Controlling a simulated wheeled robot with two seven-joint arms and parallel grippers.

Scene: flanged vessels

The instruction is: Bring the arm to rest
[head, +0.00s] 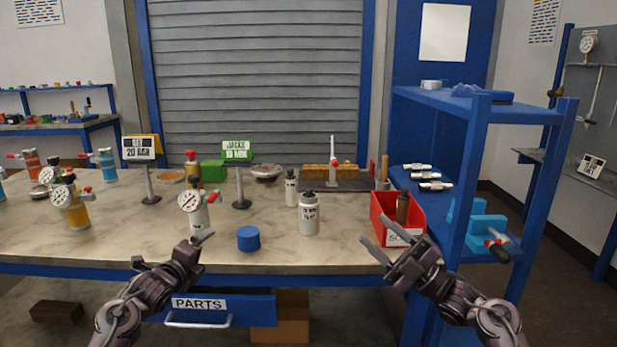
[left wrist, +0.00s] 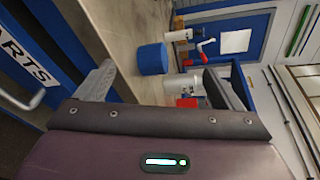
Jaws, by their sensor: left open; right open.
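My left gripper (head: 176,250) is open and empty in front of the bench's front edge, above the drawer marked PARTS. Its fingers also show in the left wrist view (left wrist: 170,95), with nothing between them. My right gripper (head: 385,252) is open and empty, in front of the red bin at the bench's right end. Both arms reach in from the bottom of the head view and stand apart from each other.
The bench (head: 270,265) holds a blue cylinder (head: 248,239), white bottles (head: 309,214), gauged vessels (head: 75,212) and a red bin (head: 398,236). The PARTS drawer (head: 222,309) sticks out below. A blue shelf (head: 475,190) stands at right.

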